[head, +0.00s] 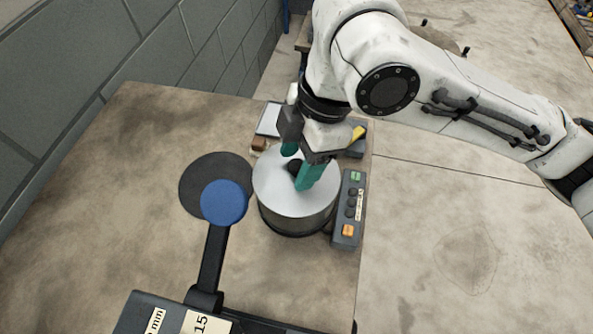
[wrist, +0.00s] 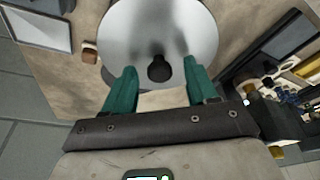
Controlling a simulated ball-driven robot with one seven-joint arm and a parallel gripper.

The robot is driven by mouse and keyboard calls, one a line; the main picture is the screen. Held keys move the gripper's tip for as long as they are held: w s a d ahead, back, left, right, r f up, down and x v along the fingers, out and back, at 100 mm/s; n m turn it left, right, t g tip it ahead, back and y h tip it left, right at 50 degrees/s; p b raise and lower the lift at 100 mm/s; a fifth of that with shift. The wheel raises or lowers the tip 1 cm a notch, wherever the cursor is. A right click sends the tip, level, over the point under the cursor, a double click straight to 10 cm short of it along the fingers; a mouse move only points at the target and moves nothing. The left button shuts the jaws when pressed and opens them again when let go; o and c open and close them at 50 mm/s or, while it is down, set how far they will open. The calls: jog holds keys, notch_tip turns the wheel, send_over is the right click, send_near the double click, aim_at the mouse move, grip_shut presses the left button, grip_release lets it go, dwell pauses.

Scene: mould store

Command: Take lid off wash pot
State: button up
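The wash pot (head: 292,218) is a round metal pot with a dark base on the worktable. Its silver lid (head: 270,190) lies flat on top and has a dark knob (wrist: 159,70) in the middle. My gripper (head: 298,166) is over the lid with its teal fingers pointing down. In the wrist view the fingers (wrist: 157,82) are apart, one on each side of the knob, with gaps between. In the head view the near finger partly hides the knob.
A grey control box (head: 349,208) with green and orange buttons stands right of the pot. A dark round mat (head: 200,172) and a blue disc (head: 224,203) on a black arm are to the left. A small brown block (head: 259,144) lies behind the pot. The table's left part is clear.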

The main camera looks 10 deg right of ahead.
grip_shut()
dwell(0.3)
jog(key=shift+r, duration=0.1)
